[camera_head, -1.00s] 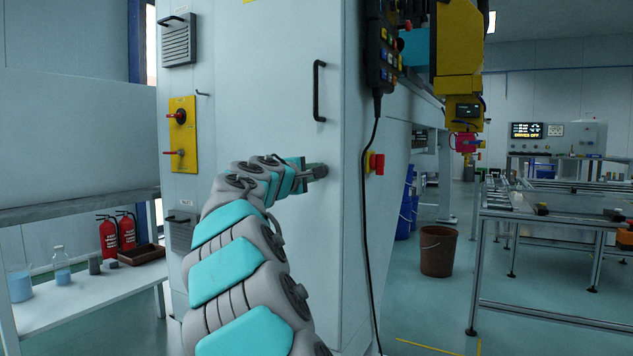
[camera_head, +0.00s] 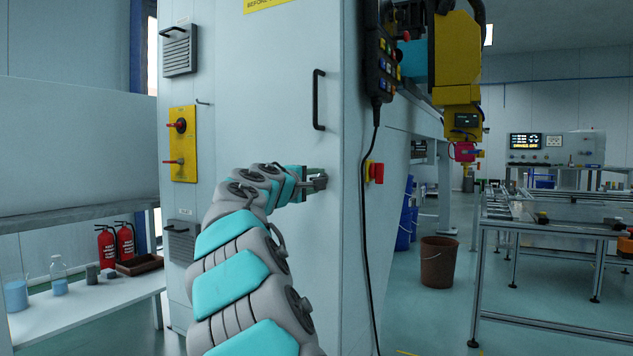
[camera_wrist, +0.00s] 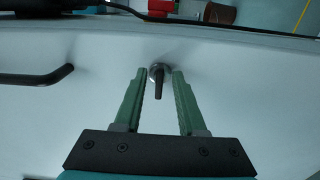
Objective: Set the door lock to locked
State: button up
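The door lock (camera_wrist: 158,76) is a small round metal piece with a dark, narrow tab on the white cabinet door (camera_head: 265,110). In the wrist view it sits between my gripper's (camera_wrist: 159,70) two green fingers. The fingers are open, one on each side of the lock, with gaps showing between them and the tab. In the head view my gripper (camera_head: 318,181) is at the door's right side, below the black door handle (camera_head: 318,100). The lock cannot be made out there behind the gripper.
The black handle also shows left in the wrist view (camera_wrist: 35,78). A red button on a yellow base (camera_head: 374,172) and a hanging pendant (camera_head: 380,60) with a cable are on the cabinet's right side. A yellow switch panel (camera_head: 183,145) is at left.

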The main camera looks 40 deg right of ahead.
jog(key=shift+a, duration=0.15)
jog(key=v, duration=0.7)
jog(key=shift+s+a, duration=0.15)
jog(key=shift+a, duration=0.1)
dwell(0.5)
